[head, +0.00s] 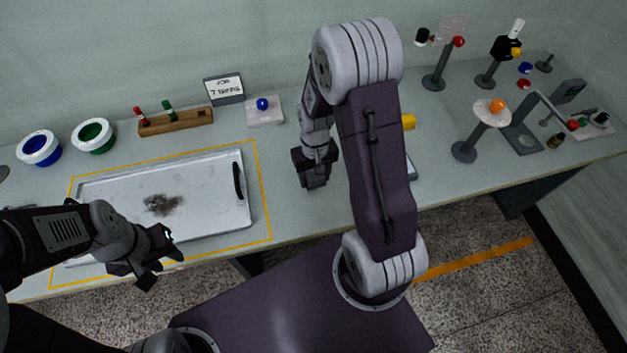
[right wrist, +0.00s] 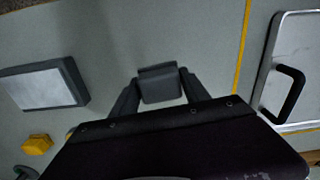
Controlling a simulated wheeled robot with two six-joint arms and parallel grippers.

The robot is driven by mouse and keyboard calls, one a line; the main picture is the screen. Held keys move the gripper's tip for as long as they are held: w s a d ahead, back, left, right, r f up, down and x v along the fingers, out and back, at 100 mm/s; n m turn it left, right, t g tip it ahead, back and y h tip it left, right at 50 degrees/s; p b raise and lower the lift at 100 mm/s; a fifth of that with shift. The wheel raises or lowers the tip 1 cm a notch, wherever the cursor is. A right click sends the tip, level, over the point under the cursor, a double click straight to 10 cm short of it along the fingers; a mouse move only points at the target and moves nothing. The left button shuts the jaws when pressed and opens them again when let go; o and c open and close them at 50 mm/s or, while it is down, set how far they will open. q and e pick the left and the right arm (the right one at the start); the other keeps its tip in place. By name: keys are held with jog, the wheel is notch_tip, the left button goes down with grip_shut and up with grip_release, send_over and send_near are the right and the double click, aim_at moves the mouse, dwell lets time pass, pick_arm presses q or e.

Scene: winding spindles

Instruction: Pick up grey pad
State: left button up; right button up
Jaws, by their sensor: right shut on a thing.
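The grey pad (right wrist: 160,84) is a small dark grey block. In the right wrist view it sits between the two fingers of my right gripper (right wrist: 158,92), which is shut on it. In the head view my right gripper (head: 314,178) is low over the table, right of the metal tray; the pad is hard to tell apart from the fingers there. I cannot tell whether the pad still touches the table. My left gripper (head: 164,270) is open and empty at the tray's front edge.
The metal tray (head: 222,221) has a dark smudge (head: 163,204) and a black handle (head: 238,181), inside a yellow outline. A grey box with a pale top (right wrist: 42,86) and a yellow block (right wrist: 37,144) lie beside the pad. Several spindle stands (head: 464,152) stand at the right.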

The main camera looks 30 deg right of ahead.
jog(key=s+r+b, duration=0.2)
jog(key=s+r, duration=0.4)
jog(key=s, duration=0.5)
jog(key=shift+r+b, duration=0.15)
jog(key=shift+b, duration=0.2)
jog(key=shift+s, duration=0.1)
